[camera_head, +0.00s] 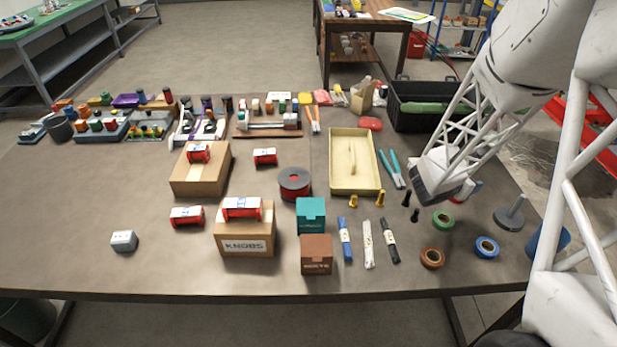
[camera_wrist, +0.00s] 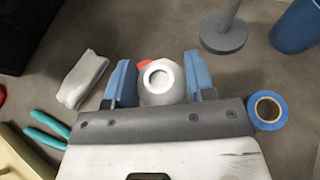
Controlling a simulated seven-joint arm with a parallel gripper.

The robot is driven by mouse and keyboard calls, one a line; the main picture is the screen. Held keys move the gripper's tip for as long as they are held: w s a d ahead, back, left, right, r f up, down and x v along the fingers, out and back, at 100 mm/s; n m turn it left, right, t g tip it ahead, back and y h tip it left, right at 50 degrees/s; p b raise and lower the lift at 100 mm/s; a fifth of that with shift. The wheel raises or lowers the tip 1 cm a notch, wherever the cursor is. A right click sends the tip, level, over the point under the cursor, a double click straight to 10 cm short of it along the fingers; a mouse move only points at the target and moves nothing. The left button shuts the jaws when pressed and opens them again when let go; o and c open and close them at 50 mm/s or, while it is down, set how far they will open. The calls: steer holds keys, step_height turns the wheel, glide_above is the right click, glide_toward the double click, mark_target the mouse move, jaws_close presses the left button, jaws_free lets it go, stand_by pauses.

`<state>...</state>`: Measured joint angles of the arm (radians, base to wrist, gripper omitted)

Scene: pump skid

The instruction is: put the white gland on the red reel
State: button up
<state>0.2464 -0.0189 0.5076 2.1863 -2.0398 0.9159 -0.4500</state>
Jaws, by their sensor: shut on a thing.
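The white gland (camera_wrist: 160,82) sits between the two blue fingers of my gripper (camera_wrist: 161,82) in the wrist view. The fingers are shut on its sides, and its round open end faces the camera. In the head view my gripper (camera_head: 467,192) is over the right part of the table, and I cannot make out the gland clearly there. The red reel (camera_head: 295,184), with a dark flange on top and red winding, stands upright mid-table, well to the left of my gripper. Its top is free.
A cream tray (camera_head: 339,184), teal-handled pliers (camera_head: 392,168) and yellow and black fittings lie between gripper and reel. A teal box (camera_head: 310,214) stands just in front of the reel. A grey spindle (camera_head: 510,216) and blue tape (camera_head: 487,247) are at right.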

steer(key=shift+n+t+y, duration=0.4)
steer(key=shift+n+t, duration=0.4)
steer(key=s+a+r, duration=0.1)
steer(key=a, duration=1.3)
steer(key=s+a+r, duration=0.2)
steer(key=a, duration=1.2)
steer(key=s+a+r, duration=0.2)
steer(key=a, duration=1.2)
steer(key=shift+s+a+r, duration=0.1)
steer(key=shift+s+a, duration=0.35)
steer(key=shift+a, duration=0.25)
steer(key=shift+w, duration=0.1)
glide_above(294, 177)
steer(key=shift+f, duration=0.8)
steer(key=shift+f, duration=1.7)
